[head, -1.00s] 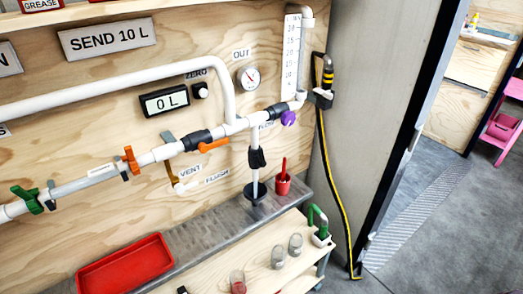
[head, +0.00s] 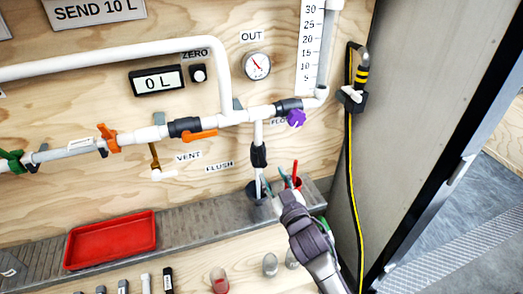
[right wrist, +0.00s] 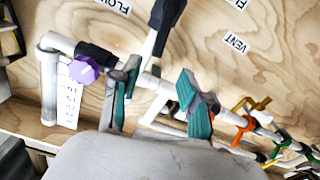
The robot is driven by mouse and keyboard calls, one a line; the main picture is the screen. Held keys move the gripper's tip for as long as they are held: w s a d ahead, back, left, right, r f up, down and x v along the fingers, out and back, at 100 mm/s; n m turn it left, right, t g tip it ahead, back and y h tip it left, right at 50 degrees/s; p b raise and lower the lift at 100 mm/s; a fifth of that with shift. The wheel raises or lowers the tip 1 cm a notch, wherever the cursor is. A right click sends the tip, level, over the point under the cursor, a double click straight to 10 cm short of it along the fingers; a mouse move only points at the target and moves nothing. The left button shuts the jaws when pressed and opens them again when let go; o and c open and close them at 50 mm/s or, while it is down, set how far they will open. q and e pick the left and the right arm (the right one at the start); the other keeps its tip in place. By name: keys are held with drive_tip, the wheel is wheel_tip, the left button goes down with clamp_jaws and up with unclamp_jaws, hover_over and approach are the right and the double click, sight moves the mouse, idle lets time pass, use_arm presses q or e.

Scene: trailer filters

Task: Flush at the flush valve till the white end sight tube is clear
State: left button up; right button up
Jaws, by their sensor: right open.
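A white branch pipe with a black fitting (head: 258,155) drops from the main line beside the FLUSH label (head: 220,167). No handle shows clearly on the fitting, which also appears in the right wrist view (right wrist: 167,14). Below it a pale tube (head: 259,183) runs down to a dark drain (head: 257,194); whether its contents are clear cannot be told. My right gripper (head: 286,178) is right of this tube, in front of the wall. Its teal fingers (right wrist: 158,98) are spread and hold nothing, with white piping visible beyond them. My left gripper is not in view.
A red tray (head: 112,240) is on the ledge. Bottles (head: 219,279) stand below.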

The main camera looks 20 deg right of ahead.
sight(261, 153)
drive_tip(key=w+p, duration=0.1)
drive_tip(key=w, duration=1)
drive_tip(key=shift+w+f, duration=0.1)
drive_tip(key=shift+w, duration=0.3)
drive_tip(key=shift+a, duration=0.1)
clamp_jaws()
